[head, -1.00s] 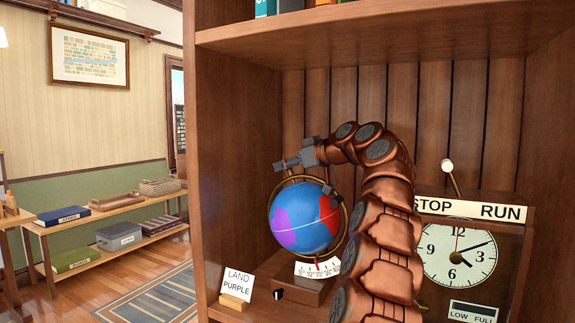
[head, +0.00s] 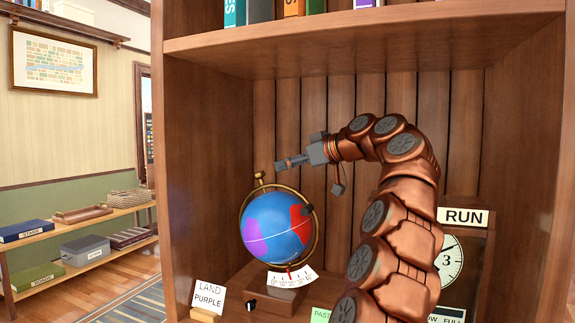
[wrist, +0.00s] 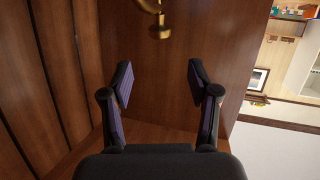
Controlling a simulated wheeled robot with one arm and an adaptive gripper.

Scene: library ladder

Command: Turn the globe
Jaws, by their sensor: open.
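The globe (head: 277,228) is blue with purple and red land patches. It sits tilted in a brass ring on a wooden base (head: 272,290) with a white curved scale (head: 292,278). A card reading "LAND PURPLE" (head: 208,297) stands left of the base. My gripper (head: 281,164) is above the globe, pointing left, apart from it. In the wrist view my gripper (wrist: 160,82) is open with nothing between the fingers. A brass knob (wrist: 160,27) shows beyond the fingertips at the top of that view; the globe ball is out of that view.
The globe stands in a wooden cabinet under a shelf (head: 350,38) with books. The cabinet's left side wall (head: 198,180) is close to the globe. A clock (head: 449,258) and a "RUN" sign (head: 464,217) are at right, partly behind my arm. A green card (head: 320,315) is at the front.

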